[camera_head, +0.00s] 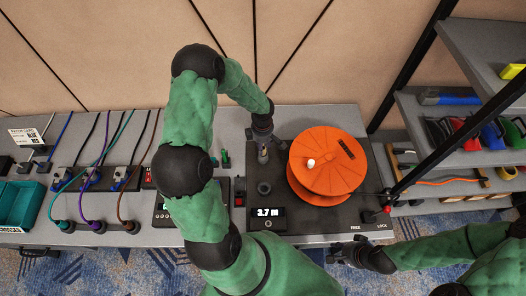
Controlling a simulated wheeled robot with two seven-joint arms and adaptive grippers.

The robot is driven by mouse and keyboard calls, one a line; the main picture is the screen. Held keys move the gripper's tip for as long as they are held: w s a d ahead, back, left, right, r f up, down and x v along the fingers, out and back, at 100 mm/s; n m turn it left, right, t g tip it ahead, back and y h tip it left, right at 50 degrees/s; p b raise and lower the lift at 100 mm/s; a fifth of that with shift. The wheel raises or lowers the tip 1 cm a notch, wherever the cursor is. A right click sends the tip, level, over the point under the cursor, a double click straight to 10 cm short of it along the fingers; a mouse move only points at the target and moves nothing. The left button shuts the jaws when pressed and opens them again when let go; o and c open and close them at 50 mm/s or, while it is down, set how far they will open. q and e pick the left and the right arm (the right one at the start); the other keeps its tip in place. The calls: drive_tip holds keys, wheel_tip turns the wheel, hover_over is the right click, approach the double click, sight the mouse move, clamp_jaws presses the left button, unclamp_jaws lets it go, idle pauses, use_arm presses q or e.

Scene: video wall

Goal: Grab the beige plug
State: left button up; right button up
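I cannot clearly make out a beige plug. My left gripper (263,153) points down beside the left side of the orange reel (326,187), over the dark panel. Something small and pale shows at its fingertips, too small to identify, and I cannot tell whether the fingers hold it. A row of dark plugs with teal, purple and brown cables (122,192) stands on the left of the bench. My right gripper (337,252) is low in front of the bench's front edge, apart from everything on it; its finger opening is unclear.
A display reading 3.7 m (268,213) and a red-knobbed lever (387,209) flank the reel's front. Teal bins (20,206) stand at the far left. Grey shelves (450,107) with coloured bins stand at the right. My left arm hides part of the bench's middle.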

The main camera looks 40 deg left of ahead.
use_arm(q)
wheel_tip(320, 180, down, 3)
drive_tip(key=shift+w+f, duration=0.1)
drive_tip(key=shift+f, duration=0.1)
clamp_jaws()
drive_tip(key=shift+r, duration=0.15)
drive_tip(key=shift+w+r, duration=0.1)
drive_tip(key=shift+r, duration=0.5)
drive_tip(key=s+d+r, duration=0.9)
drive_tip(key=d+r, duration=0.1)
drive_tip(key=r, duration=0.1)
drive_tip(key=shift+s+d+r, duration=0.15)
drive_tip(key=shift+s+r, duration=0.15)
